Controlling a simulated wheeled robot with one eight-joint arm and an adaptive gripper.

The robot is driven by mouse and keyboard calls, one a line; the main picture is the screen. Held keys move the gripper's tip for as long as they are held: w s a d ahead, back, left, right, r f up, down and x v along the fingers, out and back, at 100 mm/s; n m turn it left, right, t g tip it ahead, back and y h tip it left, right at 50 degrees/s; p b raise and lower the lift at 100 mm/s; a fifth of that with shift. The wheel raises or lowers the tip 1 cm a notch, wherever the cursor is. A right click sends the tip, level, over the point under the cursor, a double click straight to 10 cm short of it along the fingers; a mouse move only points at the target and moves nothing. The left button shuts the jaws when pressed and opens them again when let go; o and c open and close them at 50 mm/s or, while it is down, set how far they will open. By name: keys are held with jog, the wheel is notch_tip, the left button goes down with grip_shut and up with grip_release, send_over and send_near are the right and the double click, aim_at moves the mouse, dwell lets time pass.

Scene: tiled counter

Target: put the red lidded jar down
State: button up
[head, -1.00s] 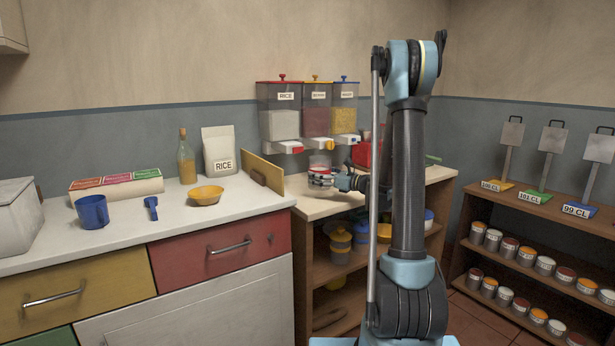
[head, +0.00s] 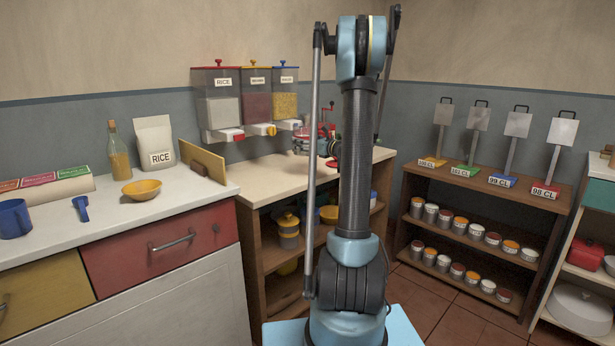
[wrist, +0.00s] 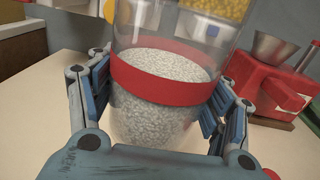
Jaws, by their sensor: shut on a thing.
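The red lidded jar (wrist: 160,78) is clear with a red band and is partly filled with white grains. It stands roughly upright between the fingers of my gripper (wrist: 155,105) in the wrist view, and its top is cut off by the frame. In the head view my gripper (head: 327,149) is small and partly behind my arm, with the jar (head: 302,142) at its left, over the wooden-sided counter (head: 275,189). The gripper is shut on the jar. I cannot tell whether the jar's base touches the counter.
Wall dispensers (head: 217,105) hang behind the counter, left of the jar. A red machine with a metal bowl (wrist: 275,88) stands at the right in the wrist view. A tan board (head: 203,163) edges the left worktop. Pale counter surface (wrist: 35,120) is clear left of the jar.

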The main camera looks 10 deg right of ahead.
jog(key=shift+w+d+r, duration=0.2)
jog(key=shift+d, duration=0.35)
jog(key=shift+w+d+r, duration=0.15)
jog(key=shift+w+d, duration=0.05)
jog(key=shift+d, duration=0.3)
jog(key=shift+w+d+f+m+t+h, duration=0.1)
jog(key=shift+d+f+m+t+h, duration=0.05)
jog(key=shift+f+m+t+h, duration=0.2)
jog(key=shift+f, duration=4.55)
jog(key=o, duration=1.8)
jog(key=shift+o, duration=0.2)
